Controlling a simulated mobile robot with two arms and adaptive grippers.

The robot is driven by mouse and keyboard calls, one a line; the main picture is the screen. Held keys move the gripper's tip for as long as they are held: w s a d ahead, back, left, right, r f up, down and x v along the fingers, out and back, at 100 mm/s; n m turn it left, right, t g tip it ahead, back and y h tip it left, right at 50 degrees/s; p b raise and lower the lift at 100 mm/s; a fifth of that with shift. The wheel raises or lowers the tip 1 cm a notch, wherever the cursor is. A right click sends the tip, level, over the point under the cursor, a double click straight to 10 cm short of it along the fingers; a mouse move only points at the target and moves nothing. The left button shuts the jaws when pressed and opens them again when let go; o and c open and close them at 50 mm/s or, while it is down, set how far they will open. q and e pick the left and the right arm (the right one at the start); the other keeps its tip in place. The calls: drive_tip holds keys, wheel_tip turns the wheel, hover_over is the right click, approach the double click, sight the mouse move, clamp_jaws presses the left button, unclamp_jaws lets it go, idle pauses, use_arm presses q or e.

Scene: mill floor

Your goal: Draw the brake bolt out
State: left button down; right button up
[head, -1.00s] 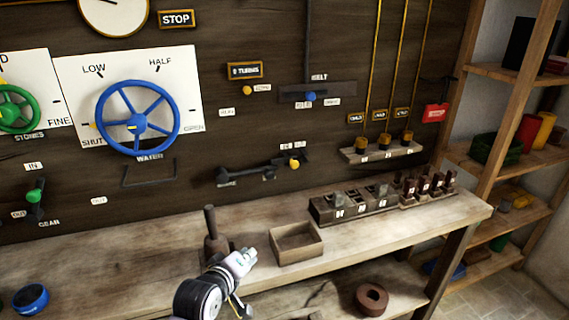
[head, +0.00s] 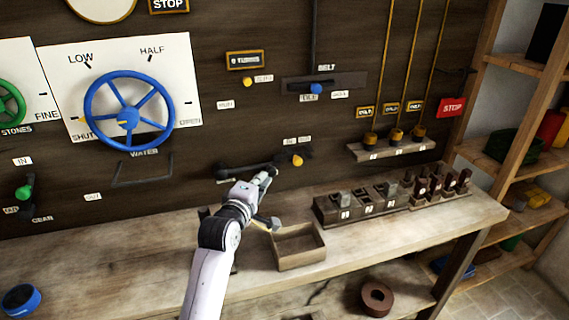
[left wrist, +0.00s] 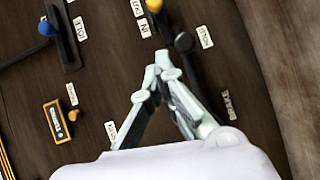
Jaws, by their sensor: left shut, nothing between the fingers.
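The brake fitting is a dark bar (head: 236,172) low on the dark wooden wall, with a yellow knob (head: 297,160) at its right end under small labels. In the left wrist view the yellow knob (left wrist: 154,5) is at the top edge, by the IN and OUT labels, with a round black end (left wrist: 184,42) beside it and a BRAKE label (left wrist: 228,103). My left gripper (head: 268,178) is shut and empty, just below and left of the yellow knob, hiding part of the bar. Its fingertips (left wrist: 160,72) point toward the knob, apart from it. My right gripper is out of view.
Below stands a bench (head: 400,232) with an open wooden box (head: 302,262) and a rack of blocks (head: 330,214). A blue wheel (head: 92,118) and a blue-knobbed belt slider (head: 316,88) are on the wall. Open shelves (head: 520,210) stand at right.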

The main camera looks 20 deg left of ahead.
use_arm(q)
approach(291, 155)
drive_tip(key=a, duration=0.3)
drive_tip(key=shift+w+d+f+p, duration=0.1)
drive_tip(key=shift+w+d+p, duration=0.2)
drive_tip(key=shift+w+d, duration=0.25)
drive_tip(key=shift+w+d+f+p, duration=0.1)
drive_tip(key=shift+w+d+p, duration=0.2)
drive_tip(key=shift+w, duration=0.5)
drive_tip(key=shift+w+d+p, duration=0.25)
drive_tip(key=shift+w+d, duration=0.25)
drive_tip(key=shift+w, duration=0.15)
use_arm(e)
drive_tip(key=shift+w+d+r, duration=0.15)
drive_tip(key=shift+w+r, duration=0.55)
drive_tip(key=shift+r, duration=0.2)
use_arm(q)
drive_tip(key=shift+d, duration=0.1)
